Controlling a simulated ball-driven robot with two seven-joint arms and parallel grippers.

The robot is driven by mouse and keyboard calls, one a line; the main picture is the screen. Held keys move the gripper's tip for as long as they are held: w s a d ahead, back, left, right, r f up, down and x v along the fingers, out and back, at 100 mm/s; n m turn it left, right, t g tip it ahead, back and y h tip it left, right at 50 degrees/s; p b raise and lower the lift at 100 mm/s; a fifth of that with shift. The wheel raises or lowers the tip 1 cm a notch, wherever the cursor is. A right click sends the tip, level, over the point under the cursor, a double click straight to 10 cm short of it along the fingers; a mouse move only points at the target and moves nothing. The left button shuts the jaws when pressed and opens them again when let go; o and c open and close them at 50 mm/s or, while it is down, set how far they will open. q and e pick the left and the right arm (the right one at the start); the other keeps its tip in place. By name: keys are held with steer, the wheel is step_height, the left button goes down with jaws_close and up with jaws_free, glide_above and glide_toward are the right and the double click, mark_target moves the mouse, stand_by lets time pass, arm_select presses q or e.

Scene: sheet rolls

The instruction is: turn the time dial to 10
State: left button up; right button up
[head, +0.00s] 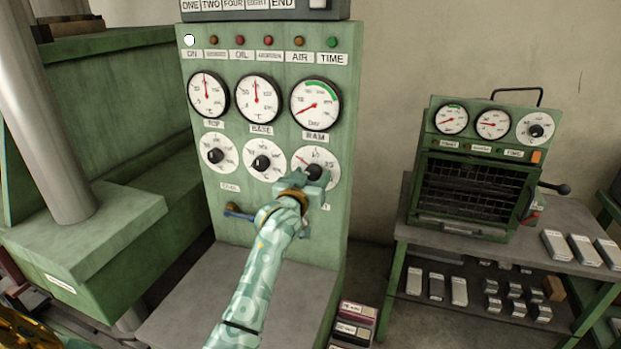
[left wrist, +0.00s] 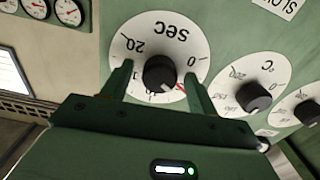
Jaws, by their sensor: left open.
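The time dial (head: 301,155) is the right one of the lower row on the green press panel, with a white face and black knob (head: 315,172). In the left wrist view the dial (left wrist: 145,28) appears upside down, marked SEC, with 20 and 0 legible. Its red pointer points up and left in the head view, left of the 10. My left gripper (head: 308,185) is in front of it, covering its lower part. In the left wrist view its open fingers (left wrist: 160,76) stand on either side of the knob (left wrist: 160,70), with gaps visible. My right gripper is not in view.
Two similar dials, the left (head: 216,157) and middle (head: 257,174), sit close beside it. Gauges (head: 316,104) and lamps lie above. A blue handle (head: 240,213) sticks out below. A small green oven (head: 470,170) stands on a bench at right.

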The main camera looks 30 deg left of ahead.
arm_select(q)
steer(key=shift+s, duration=0.1)
steer(key=c, duration=1)
steer(key=shift+r+m+p, duration=0.15)
steer(key=shift+m+p, duration=0.95)
steer(key=m+p, duration=0.2)
steer(key=shift+m, duration=0.3)
steer(key=m+p, duration=0.1)
steer(key=m, duration=0.2)
steer(key=shift+m, duration=0.3)
steer(key=shift+m+p, duration=0.6)
steer(key=shift+m, duration=1.3)
